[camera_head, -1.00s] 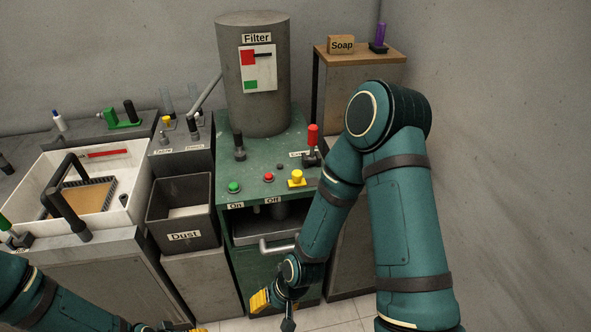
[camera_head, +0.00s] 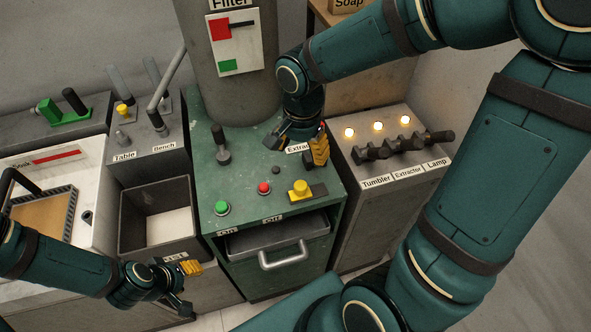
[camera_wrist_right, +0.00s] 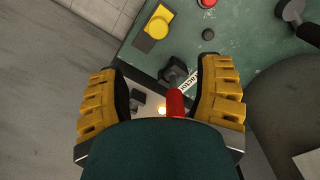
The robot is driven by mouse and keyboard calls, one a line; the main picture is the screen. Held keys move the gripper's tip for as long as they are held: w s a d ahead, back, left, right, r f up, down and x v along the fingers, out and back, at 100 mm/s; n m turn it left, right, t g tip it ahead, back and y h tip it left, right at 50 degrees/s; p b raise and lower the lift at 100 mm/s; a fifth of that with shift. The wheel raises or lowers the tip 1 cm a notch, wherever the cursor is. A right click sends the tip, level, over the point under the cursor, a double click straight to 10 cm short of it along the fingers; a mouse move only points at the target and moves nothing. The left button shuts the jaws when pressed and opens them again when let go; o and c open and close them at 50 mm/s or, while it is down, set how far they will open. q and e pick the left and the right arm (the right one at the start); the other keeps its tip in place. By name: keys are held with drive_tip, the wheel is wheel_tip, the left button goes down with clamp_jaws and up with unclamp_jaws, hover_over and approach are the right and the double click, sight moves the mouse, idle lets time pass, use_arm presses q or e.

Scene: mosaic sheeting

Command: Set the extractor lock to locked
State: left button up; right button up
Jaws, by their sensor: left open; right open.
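The extractor lock is a lever with a red handle (camera_wrist_right: 175,103) on a dark base (camera_wrist_right: 172,72), next to a partly hidden "Extractor" label (camera_head: 298,148) on the green machine top. In the head view my right gripper covers nearly all of it, leaving a red sliver (camera_head: 322,126). My right gripper (camera_head: 297,146) is open above the lever. In the right wrist view (camera_wrist_right: 160,100) its yellow fingers stand apart on either side of the red handle. The handle's lower end is hidden by the gripper body. My left gripper (camera_head: 188,286) is open and empty before the dust bin.
The green top (camera_head: 245,180) holds a green button (camera_head: 222,207), a red button (camera_head: 263,188), a yellow knob (camera_head: 300,189) and a dark lever (camera_head: 222,148). The filter drum (camera_head: 235,95) stands behind. Right is a cabinet with Tumbler, Extractor and Lamp levers (camera_head: 405,145) under lit lamps.

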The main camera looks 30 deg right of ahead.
sight(301, 185)
use_arm(q)
drive_tip(key=f+b, duration=0.1)
drive_tip(key=s+f+b, duration=0.1)
drive_tip(key=shift+s+f+b, duration=0.1)
drive_tip(key=shift+f+b, duration=0.3)
use_arm(e)
drive_tip(key=f, duration=1.3)
drive_tip(key=shift+s+f, duration=0.2)
drive_tip(key=shift+f, duration=0.15)
clamp_jaws()
